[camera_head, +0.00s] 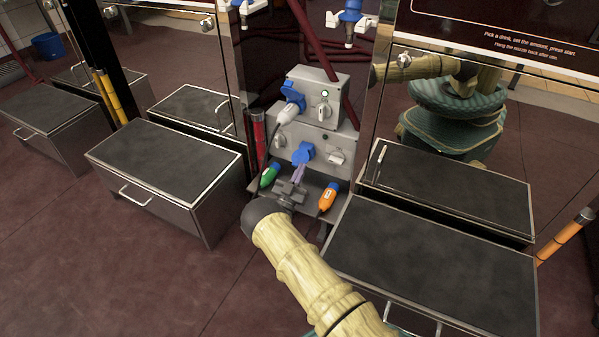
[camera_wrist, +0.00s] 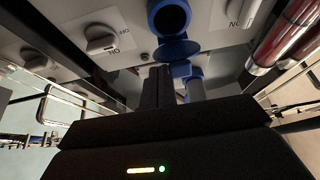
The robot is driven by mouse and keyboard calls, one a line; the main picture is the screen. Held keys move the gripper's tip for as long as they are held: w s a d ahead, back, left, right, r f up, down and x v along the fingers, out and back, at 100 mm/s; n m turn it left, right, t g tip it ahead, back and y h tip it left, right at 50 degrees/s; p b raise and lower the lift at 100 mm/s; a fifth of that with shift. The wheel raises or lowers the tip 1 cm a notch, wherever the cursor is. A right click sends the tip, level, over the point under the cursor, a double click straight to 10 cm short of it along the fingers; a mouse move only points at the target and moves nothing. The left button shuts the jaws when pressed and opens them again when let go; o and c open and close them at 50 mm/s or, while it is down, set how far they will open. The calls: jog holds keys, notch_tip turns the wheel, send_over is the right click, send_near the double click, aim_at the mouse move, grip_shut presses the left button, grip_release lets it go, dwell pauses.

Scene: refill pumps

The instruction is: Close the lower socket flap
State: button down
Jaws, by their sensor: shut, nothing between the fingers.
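The lower socket (camera_head: 303,152) is blue and sits on the front of the lower grey box (camera_head: 282,150). In the wrist view the socket (camera_wrist: 151,12) shows a round dark opening, uncovered. Its blue flap (camera_wrist: 178,49) appears to stand out from the rim, so it is open. My gripper (camera_head: 298,176) is in front of and just below the socket. In the wrist view its fingers (camera_wrist: 159,84) are together and empty, pointing toward the flap. I cannot tell whether they touch it. Another blue part (camera_wrist: 196,82) shows beside the fingers.
A green-tipped handle (camera_head: 270,175) and an orange one (camera_head: 328,197) flank my gripper. Dark-topped cabinets (camera_head: 165,160) stand left and right (camera_head: 430,255). A red cylinder (camera_head: 259,135) stands left of the boxes.

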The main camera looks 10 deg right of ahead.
dwell(0.5)
jog(key=s+f+b, duration=0.1)
jog(key=f+b, duration=0.1)
jog(key=f, duration=0.1)
jog(key=s+a+f+b, duration=0.1)
jog(key=f+b, duration=0.1)
jog(key=f, duration=0.1)
jog(key=s+a+f+b, duration=0.1)
jog(key=f+b, duration=0.1)
jog(key=f, duration=0.1)
jog(key=shift+s+f+b, duration=0.15)
jog(key=shift+s+b, duration=0.05)
jog(key=shift+b, duration=0.1)
